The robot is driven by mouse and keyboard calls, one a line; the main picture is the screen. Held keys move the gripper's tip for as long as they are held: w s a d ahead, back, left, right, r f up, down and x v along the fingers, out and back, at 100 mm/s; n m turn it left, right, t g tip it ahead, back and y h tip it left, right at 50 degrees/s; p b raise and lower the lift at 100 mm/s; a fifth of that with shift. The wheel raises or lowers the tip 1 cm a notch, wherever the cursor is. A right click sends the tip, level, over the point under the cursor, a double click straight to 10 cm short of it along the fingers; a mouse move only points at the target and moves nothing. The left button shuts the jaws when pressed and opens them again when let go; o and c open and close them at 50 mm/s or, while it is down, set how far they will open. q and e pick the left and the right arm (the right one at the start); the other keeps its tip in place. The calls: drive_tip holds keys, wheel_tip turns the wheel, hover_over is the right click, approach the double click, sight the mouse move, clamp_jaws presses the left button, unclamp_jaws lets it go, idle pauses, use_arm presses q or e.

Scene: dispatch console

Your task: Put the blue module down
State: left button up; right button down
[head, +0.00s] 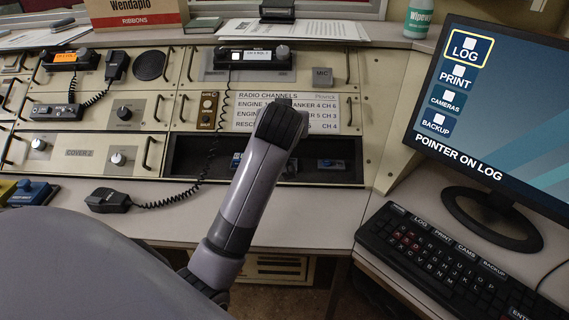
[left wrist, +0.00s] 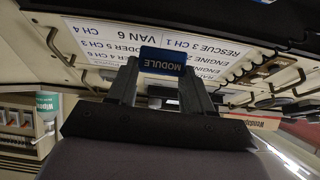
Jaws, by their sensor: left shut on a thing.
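The blue module (left wrist: 163,62) shows in the left wrist view as a blue block lettered MODULE, upside down in the picture. My left gripper (left wrist: 161,82) is shut on it, with one dark finger at each side. The module is in front of the white radio channels label (left wrist: 205,40); I cannot tell whether it touches the panel. In the head view my left arm reaches up to the console, and its dark wrist hides the fingers and the held module. My right gripper is in neither view.
A dark open bay (head: 300,172) lies below the radio channels card (head: 325,112), with small blue parts inside, partly behind my arm. A corded handset (head: 108,200) lies on the desk at left. A keyboard (head: 450,262) and monitor (head: 500,110) stand at right. The desk before the bay (head: 320,215) is clear.

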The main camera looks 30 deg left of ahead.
use_arm(q)
wheel_tip(320, 180, down, 10)
drive_tip(key=shift+f+b, duration=0.2)
drive_tip(key=shift+b, duration=0.7)
drive_tip(key=shift+f, duration=0.2)
drive_tip(key=o, duration=1.3)
